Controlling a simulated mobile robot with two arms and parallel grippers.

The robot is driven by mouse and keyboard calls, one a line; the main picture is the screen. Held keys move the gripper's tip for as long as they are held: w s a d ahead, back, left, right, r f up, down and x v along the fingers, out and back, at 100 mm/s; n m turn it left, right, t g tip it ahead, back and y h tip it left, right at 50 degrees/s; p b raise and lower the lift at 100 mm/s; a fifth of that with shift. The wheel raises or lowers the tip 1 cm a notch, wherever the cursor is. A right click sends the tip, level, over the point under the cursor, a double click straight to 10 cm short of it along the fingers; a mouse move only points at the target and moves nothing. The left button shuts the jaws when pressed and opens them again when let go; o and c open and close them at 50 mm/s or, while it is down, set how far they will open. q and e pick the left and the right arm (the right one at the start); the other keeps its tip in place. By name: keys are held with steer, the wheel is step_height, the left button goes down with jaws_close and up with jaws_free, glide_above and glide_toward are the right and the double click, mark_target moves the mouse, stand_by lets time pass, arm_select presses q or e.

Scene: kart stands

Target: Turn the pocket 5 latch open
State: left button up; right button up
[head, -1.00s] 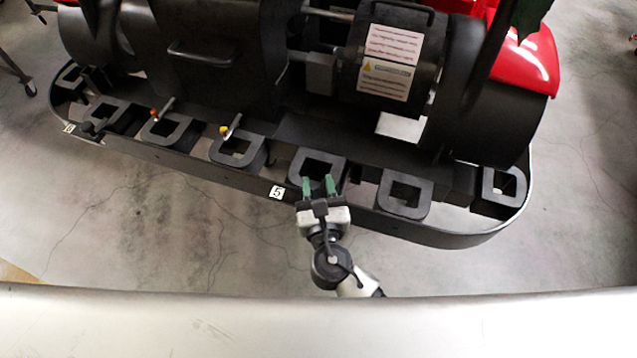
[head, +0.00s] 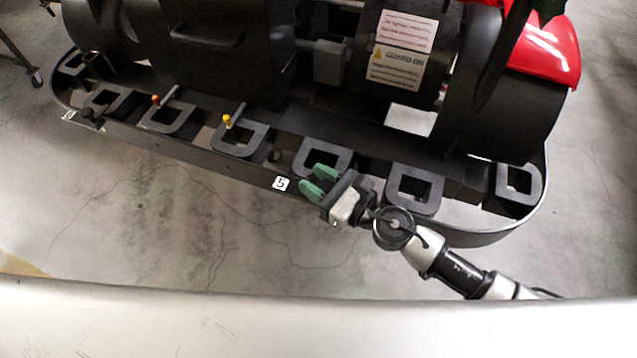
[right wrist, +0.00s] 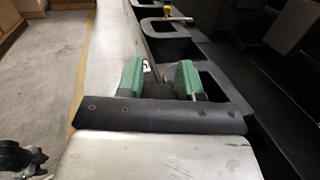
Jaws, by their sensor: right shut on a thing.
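A small white plate marked 5 (head: 281,183) is on the outer wall of the black kart stand rail (head: 190,172). The pocket to its right (head: 345,160) is a square-cornered black frame. My right gripper (head: 318,181) is at that pocket's front edge, beside the plate, its green fingers pointing left. The right wrist view shows its fingers (right wrist: 158,80) shut on a dark rounded piece, the pocket 5 latch (right wrist: 157,91). The latch is mostly hidden by the fingers, so its angle cannot be told. My left gripper is not in view.
Other pockets run along the rail, one with a yellow-tipped handle (head: 227,121) and one with an orange-tipped handle (head: 156,99). Machinery (head: 240,50) stands close behind. The floor in front is open.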

steer(key=shift+s+n+g+y+b, duration=0.1)
steer(key=shift+n+g+y+b, duration=0.7)
steer(key=shift+g, duration=0.4)
steer(key=shift+a, duration=0.1)
steer(key=o, duration=0.9)
steer(key=shift+s+d+f, duration=0.1)
steer(key=shift+s+d, duration=0.05)
steer(key=shift+d, duration=0.2)
steer(key=b+v, duration=0.5)
steer(key=v, duration=0.5)
steer(key=shift+r, duration=0.2)
